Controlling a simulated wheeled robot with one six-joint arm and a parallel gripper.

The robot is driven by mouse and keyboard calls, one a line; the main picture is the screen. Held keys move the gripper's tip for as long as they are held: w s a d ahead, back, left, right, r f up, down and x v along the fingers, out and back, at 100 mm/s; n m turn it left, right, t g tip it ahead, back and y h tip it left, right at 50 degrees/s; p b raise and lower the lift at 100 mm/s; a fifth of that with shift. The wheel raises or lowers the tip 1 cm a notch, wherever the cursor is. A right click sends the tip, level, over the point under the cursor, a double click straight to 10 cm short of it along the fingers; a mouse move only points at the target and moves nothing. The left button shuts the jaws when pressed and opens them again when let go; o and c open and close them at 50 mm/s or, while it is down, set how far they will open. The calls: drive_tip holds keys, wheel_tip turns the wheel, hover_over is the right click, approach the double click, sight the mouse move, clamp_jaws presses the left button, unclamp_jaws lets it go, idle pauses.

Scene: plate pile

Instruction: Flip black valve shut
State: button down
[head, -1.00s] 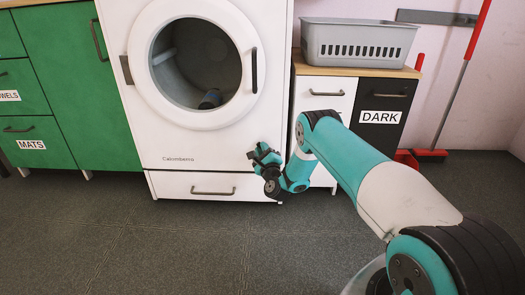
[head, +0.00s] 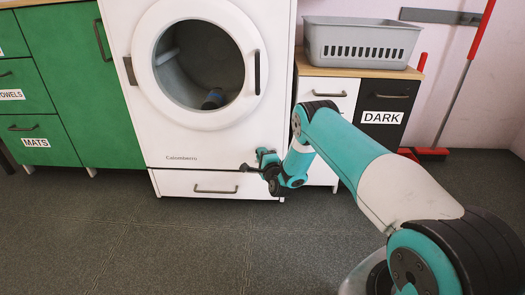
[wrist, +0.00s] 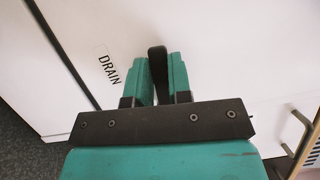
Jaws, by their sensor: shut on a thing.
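The black valve (wrist: 157,60) is a rounded lever on the white washing machine front, near a DRAIN label (wrist: 109,69) in the wrist view. My gripper (wrist: 161,78) has its two teal fingers closed on either side of the lever. In the head view my gripper (head: 265,160) is at the lower right of the washing machine (head: 205,140), just above the bottom drawer. The valve is small there and partly hidden by the gripper. The lever's base is hidden between the fingers in the wrist view.
The washer's round door opening (head: 240,110) shows a dark blue item (head: 213,99) inside. A grey basket (head: 360,45) sits on the cabinet to the right, above a black DARK drawer (head: 382,103). Green cabinets (head: 60,60) stand left. The floor (head: 150,250) in front is clear.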

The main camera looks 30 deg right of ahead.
drive_tip(key=shift+w+f+n+g, duration=0.1)
drive_tip(key=shift+f+n+g, duration=0.15)
drive_tip(key=shift+n, duration=0.45)
drive_tip(key=shift+d, duration=0.1)
drive_tip(key=c, duration=1)
unclamp_jaws()
drive_tip(key=shift+c, duration=0.2)
drive_tip(key=shift+f+p, duration=0.1)
drive_tip(key=shift+p, duration=0.3)
drive_tip(key=p+v, duration=1.7)
drive_tip(key=p, duration=0.3)
drive_tip(key=shift+p, duration=0.3)
